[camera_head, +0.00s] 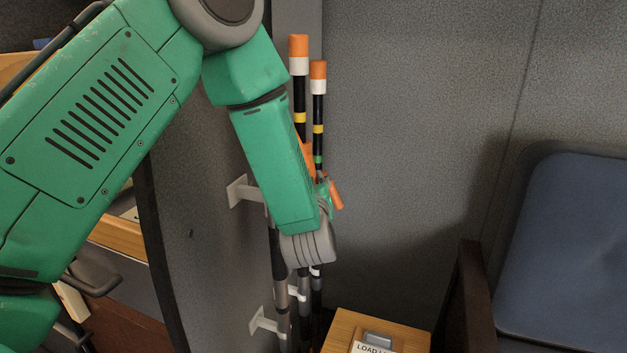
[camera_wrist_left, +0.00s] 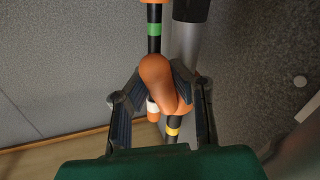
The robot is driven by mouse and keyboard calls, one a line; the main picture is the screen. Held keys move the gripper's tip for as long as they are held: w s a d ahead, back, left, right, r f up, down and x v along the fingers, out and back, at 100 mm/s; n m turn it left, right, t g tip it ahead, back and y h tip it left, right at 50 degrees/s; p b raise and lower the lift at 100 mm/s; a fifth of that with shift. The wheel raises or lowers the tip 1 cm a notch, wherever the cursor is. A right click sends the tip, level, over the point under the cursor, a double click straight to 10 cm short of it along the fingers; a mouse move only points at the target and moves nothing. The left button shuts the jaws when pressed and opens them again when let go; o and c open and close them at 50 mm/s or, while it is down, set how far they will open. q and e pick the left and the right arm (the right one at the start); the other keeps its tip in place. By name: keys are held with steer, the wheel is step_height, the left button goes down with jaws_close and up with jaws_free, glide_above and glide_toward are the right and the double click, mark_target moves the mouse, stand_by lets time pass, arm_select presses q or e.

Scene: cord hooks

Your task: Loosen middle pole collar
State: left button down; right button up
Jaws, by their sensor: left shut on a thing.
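Slim upright poles stand by the grey partition in the head view. The taller one (camera_head: 300,98) has an orange top with white and yellow bands; the one beside it (camera_head: 318,105) also has a green band. A grey pole (camera_head: 281,264) shows lower left of them. In the left wrist view, my left gripper (camera_wrist_left: 160,80) is shut on a rounded orange collar piece (camera_wrist_left: 158,72), with a finger on each side. A banded pole (camera_wrist_left: 173,128) passes behind this piece. My forearm hides much of the poles in the head view. My right gripper is out of view.
White brackets (camera_head: 243,193) (camera_head: 265,322) stick out from the partition (camera_head: 200,240) beside the poles. A wooden box (camera_head: 345,328) with a label stands below right. A blue chair (camera_head: 565,250) is at the right. The wall area right of the poles is clear.

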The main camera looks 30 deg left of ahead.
arm_select(q)
steer(key=shift+s+d+f, duration=0.1)
steer(key=shift+f, duration=0.05)
steer(key=c, duration=1.4)
jaws_free()
steer(key=shift+o, duration=0.2)
steer(key=shift+s+d, duration=0.1)
steer(key=shift+d, duration=0.05)
steer(key=v, duration=1.1)
steer(key=shift+s+d, duration=0.25)
steer(key=shift+s, duration=0.05)
